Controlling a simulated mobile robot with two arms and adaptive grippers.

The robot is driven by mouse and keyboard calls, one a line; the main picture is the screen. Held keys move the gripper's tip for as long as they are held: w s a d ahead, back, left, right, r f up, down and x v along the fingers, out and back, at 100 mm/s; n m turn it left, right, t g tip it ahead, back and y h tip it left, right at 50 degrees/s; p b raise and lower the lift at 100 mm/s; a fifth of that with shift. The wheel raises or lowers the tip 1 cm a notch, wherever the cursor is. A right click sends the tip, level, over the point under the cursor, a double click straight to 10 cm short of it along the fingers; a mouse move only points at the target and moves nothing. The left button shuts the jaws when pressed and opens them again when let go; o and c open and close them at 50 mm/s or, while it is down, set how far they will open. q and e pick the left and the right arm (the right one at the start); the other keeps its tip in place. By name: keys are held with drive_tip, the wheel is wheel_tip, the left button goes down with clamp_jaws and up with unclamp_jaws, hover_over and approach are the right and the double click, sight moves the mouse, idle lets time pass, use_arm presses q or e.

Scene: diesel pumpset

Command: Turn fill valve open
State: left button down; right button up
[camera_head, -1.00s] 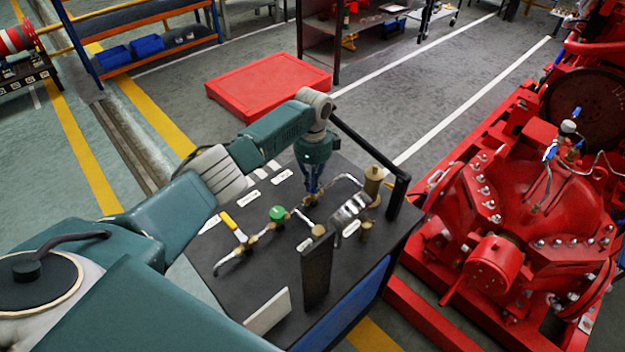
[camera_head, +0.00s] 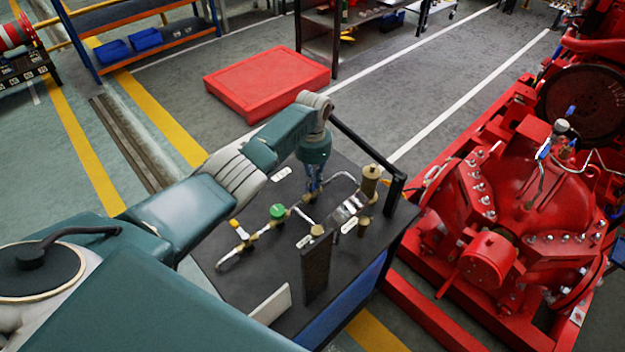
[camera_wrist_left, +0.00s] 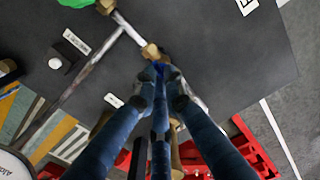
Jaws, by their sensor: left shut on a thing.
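The black-topped bench (camera_head: 215,272) carries pipework with several valves. My left gripper (camera_head: 316,190) points down at the pipework from above, near the middle of the bench. In the left wrist view its blue fingers (camera_wrist_left: 160,75) come together beside a brass fitting (camera_wrist_left: 150,52) on a grey pipe. They are shut on a small blue part there, which I take as the fill valve's handle; the fingers mostly hide it. A green-knobbed valve (camera_head: 277,212) and a yellow-handled valve (camera_head: 236,225) sit to the left along the pipe. The right gripper is not in view.
A brass cylinder (camera_head: 370,180) and a dark upright plate (camera_head: 316,268) stand on the bench close to the gripper. A large red pump (camera_head: 520,215) is to the right. A red platform (camera_head: 268,82) lies on the floor behind.

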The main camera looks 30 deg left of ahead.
use_arm(q)
drive_tip(key=shift+w+r+n, duration=0.15)
drive_tip(key=shift+n, duration=0.45)
drive_tip(key=c, duration=1.8)
unclamp_jaws()
wheel_tip(320, 180, up, 12)
drive_tip(key=shift+s, duration=0.2)
